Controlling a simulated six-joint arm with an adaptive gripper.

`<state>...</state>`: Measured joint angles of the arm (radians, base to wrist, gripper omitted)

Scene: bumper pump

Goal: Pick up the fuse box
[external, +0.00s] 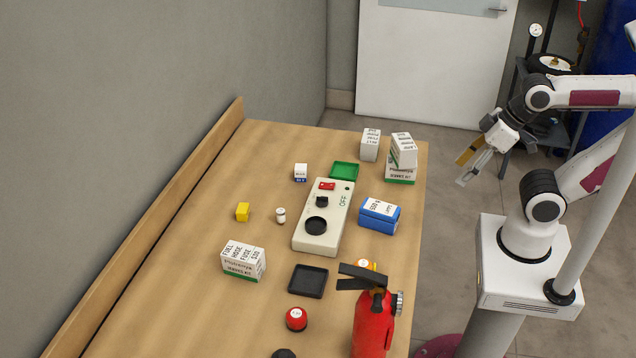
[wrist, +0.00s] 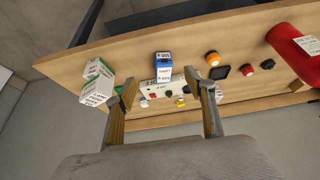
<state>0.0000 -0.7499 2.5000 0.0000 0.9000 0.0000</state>
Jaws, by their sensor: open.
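My gripper (external: 467,169) is open and empty, in the air beyond the table's right edge, well apart from that box. In the wrist view my gripper (wrist: 161,85) has its fingers spread, with the blue box (wrist: 164,66) and part of the pale control panel (wrist: 150,87) seen between and beyond them.
On the table (external: 190,240), the panel, a green tray (external: 345,170), a black tray (external: 308,281) and a red extinguisher (external: 372,325) take up room. Two white boxes (external: 370,144) (external: 403,150) stand at the far right corner. A raised ledge (external: 160,215) runs along the left edge.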

